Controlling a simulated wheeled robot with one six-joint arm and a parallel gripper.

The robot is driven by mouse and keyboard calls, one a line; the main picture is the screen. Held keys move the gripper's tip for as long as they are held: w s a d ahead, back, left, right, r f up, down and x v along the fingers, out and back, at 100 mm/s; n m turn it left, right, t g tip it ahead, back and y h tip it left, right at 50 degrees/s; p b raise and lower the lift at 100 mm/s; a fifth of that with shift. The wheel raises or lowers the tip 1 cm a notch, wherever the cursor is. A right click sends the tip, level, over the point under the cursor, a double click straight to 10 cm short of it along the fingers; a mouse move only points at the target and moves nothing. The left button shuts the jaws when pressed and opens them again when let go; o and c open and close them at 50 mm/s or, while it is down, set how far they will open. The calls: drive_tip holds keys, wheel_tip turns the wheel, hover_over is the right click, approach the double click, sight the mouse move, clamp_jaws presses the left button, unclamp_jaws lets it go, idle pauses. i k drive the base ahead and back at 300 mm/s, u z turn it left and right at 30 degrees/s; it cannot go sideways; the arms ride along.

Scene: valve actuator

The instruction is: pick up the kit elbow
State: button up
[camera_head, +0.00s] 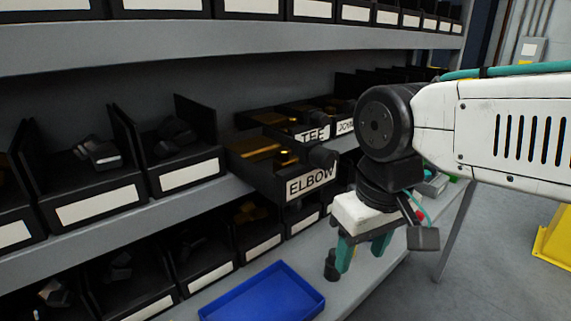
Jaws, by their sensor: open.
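A black bin labelled ELBOW (309,184) sticks out from the middle shelf. A brass-coloured part (262,154), likely the elbow, lies in it, and its full shape is hard to make out. A dark round piece shows at the bin's front right corner. My gripper (360,256) points down to the right of and lower in the picture than the ELBOW bin. Its two teal fingers are apart, with nothing seen between them. It is clear of the elbow.
Bins labelled TEE (313,136) and another partly hidden one stand behind the ELBOW bin. Black bins with dark parts line the shelves to the left. A blue tray (262,296) lies on the lower shelf. Free floor shows at right, near a yellow object (556,245).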

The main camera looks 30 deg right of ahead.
sight(283, 159)
drive_tip(key=u, duration=0.25)
drive_tip(key=k, duration=0.8)
drive_tip(key=u, duration=0.7)
drive_tip(key=i, duration=0.5)
